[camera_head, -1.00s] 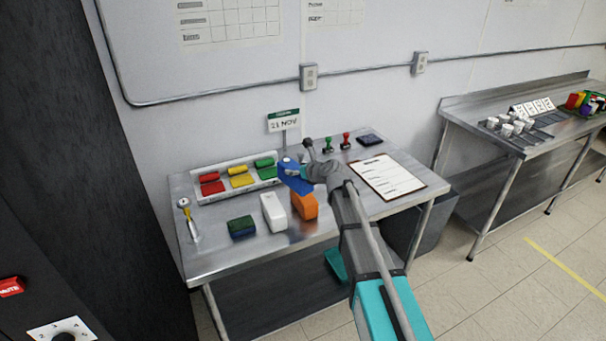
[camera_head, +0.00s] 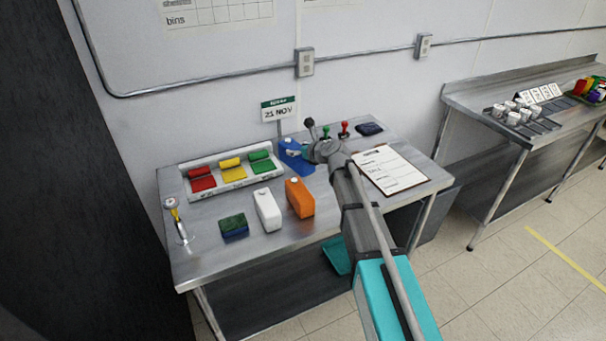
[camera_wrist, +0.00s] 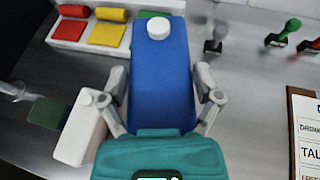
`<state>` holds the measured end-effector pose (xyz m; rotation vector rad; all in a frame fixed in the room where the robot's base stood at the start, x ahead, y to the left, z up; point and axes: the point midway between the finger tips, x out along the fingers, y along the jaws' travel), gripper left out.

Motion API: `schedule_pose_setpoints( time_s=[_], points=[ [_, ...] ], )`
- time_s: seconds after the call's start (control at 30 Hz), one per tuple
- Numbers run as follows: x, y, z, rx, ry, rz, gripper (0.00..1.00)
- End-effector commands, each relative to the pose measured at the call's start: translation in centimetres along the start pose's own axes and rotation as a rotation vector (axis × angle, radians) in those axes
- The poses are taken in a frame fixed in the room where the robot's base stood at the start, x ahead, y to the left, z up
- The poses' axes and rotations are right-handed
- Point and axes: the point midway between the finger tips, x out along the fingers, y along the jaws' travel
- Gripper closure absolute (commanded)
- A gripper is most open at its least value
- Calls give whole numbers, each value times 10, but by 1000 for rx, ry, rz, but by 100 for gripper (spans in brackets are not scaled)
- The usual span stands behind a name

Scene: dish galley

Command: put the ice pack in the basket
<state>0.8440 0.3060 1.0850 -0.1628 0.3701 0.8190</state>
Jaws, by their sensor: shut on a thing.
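The ice pack is a blue slab with a white round cap (camera_head: 293,160). In the wrist view the blue ice pack (camera_wrist: 160,80) fills the middle, with one finger on each side. My gripper (camera_head: 305,153) is shut on it over the back half of the steel table, near the date sign. The gripper's fingers also show in the wrist view (camera_wrist: 160,90). Whether the pack is clear of the table is hard to tell.
A white tray (camera_head: 197,196) of coloured blocks is left of the pack. The date sign (camera_head: 279,110) stands behind.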

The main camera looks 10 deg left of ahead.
Motion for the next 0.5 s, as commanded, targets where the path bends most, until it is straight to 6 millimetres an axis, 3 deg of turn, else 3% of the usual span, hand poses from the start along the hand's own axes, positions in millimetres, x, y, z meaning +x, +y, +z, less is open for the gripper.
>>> schedule_pose_setpoints(
  time_s=[0.27, 0.5],
  points=[
    [-2, 7, 0, 1, 1, -3, 79],
    [-27, -3, -10, 29, 4, -66, 79]
  ],
)
